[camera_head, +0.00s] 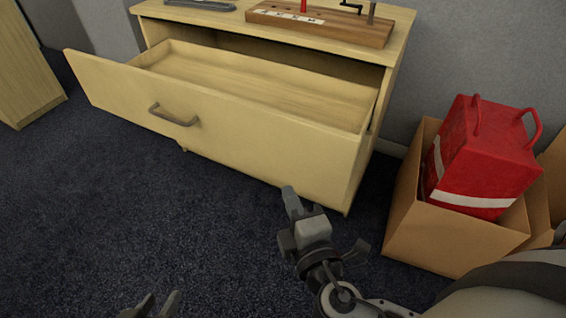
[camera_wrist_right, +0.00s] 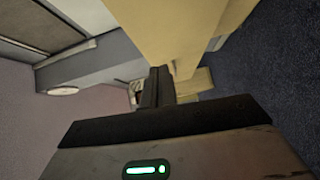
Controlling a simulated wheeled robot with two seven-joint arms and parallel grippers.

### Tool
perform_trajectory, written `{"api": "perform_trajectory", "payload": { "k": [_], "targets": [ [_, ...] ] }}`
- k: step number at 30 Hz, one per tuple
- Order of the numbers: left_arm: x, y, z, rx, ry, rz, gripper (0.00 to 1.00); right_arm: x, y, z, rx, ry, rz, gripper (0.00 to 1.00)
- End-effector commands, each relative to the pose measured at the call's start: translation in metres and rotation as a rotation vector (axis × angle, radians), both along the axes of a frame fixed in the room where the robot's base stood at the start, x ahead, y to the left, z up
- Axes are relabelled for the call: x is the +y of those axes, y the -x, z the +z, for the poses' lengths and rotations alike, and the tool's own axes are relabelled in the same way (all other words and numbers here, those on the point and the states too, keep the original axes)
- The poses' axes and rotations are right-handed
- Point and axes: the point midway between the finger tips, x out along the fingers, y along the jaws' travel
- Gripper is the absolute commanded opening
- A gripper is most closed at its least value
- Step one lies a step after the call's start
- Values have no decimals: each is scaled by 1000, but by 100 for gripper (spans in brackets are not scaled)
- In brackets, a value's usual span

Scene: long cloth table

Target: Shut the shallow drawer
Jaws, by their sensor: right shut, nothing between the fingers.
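The shallow drawer (camera_head: 235,122) of a pale wooden cabinet is pulled out in the head view, and its inside looks empty. A grey handle (camera_head: 173,116) sits on its front panel. My right gripper (camera_head: 289,192) is shut and empty, close to the lower right part of the drawer front; I cannot tell whether it touches. In the right wrist view its fingers (camera_wrist_right: 156,88) are together, beside a pale yellow wooden surface (camera_wrist_right: 170,32). My left gripper (camera_head: 160,303) shows only its fingertips at the bottom edge, spread apart with nothing between them.
On the cabinet top (camera_head: 215,22) lie a wooden block (camera_head: 330,28) with small parts and a dark tray (camera_head: 200,4). A cardboard box (camera_head: 445,238) holding a red bag (camera_head: 480,155) stands at the right. Dark carpet (camera_head: 100,200) is clear in front and left.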

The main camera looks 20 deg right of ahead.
Motion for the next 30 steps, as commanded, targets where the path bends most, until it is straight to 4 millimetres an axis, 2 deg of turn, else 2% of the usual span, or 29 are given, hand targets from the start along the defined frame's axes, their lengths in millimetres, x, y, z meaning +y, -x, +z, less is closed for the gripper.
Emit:
{"api": "perform_trajectory", "payload": {
  "k": [1, 5, 8, 20, 24, 30],
  "targets": [
    [-1, 0, -5, 1, 2, -3, 36, 1, -1, 0, -27, 30, 2, 0],
    [-1, 0, -3, 2, 2, -4, 36, 0, -8, 6, -56, 63, 1, 0],
    [-1, 0, 0, -3, 2, -1, 36, -1, -21, 9, -58, 63, 1, 0],
    [2, 1, 9, -19, 0, 8, 36, -12, -104, 8, -55, 61, 0, 0],
    [2, 1, 10, -21, -1, 8, 36, -31, -115, 7, -52, 64, 1, 0],
    [3, 1, 10, -21, -1, 9, 36, -42, -123, 6, -50, 61, 1, 0]
  ]
}}
